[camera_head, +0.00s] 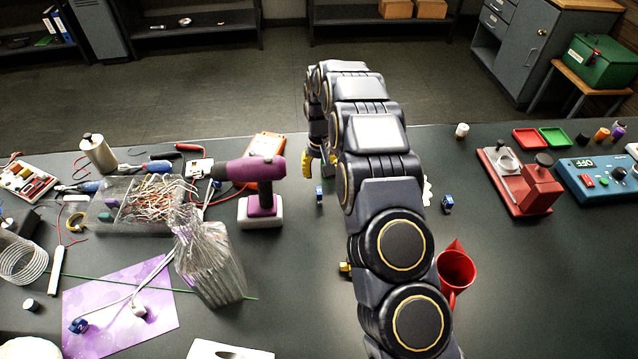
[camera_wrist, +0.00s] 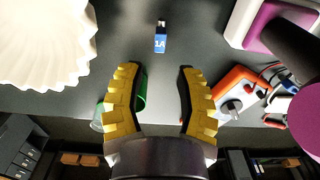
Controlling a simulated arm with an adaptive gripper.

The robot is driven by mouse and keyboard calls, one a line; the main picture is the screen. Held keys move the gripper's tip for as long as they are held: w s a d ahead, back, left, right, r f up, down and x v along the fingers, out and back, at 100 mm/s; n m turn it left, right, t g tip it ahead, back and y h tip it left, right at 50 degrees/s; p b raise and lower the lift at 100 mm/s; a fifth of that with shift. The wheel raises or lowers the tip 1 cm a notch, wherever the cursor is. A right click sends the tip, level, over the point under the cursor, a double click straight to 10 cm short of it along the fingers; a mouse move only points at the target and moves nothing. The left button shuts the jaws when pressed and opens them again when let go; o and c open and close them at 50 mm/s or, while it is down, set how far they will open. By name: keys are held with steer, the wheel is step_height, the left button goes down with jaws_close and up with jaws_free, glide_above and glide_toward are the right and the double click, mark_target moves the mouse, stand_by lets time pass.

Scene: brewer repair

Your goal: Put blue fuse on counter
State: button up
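A small blue fuse (camera_head: 319,195) is on the dark counter (camera_head: 300,310), just in front of my gripper. It also shows in the wrist view (camera_wrist: 160,42), apart from the fingers, with a pale marking on its blue face. My gripper (camera_head: 322,160) has yellow ridged fingers and hangs over the counter, partly hidden by my arm. In the wrist view my gripper (camera_wrist: 160,98) is open, with nothing held between its fingers. Another small blue piece (camera_head: 447,204) is on the counter right of my arm.
A purple drill (camera_head: 255,185) stands left of the fuse, with an orange meter (camera_head: 266,145) behind it. A white fluted filter (camera_wrist: 45,40) is near the fuse; my arm mostly hides it in the head view. A red funnel-like cup (camera_head: 456,268) stands right of my arm.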

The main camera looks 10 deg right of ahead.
mark_target(319, 191)
steer(key=s+d+r, duration=0.2)
steer(key=s+r, duration=1.5)
steer(key=r, duration=0.2)
steer(key=s+d+r+g, duration=0.1)
steer(key=s, duration=1)
steer(key=s+d+r, duration=0.1)
steer(key=s, duration=1.1)
steer(key=shift+s+d+g, duration=0.2)
steer(key=shift+d+g, duration=0.2)
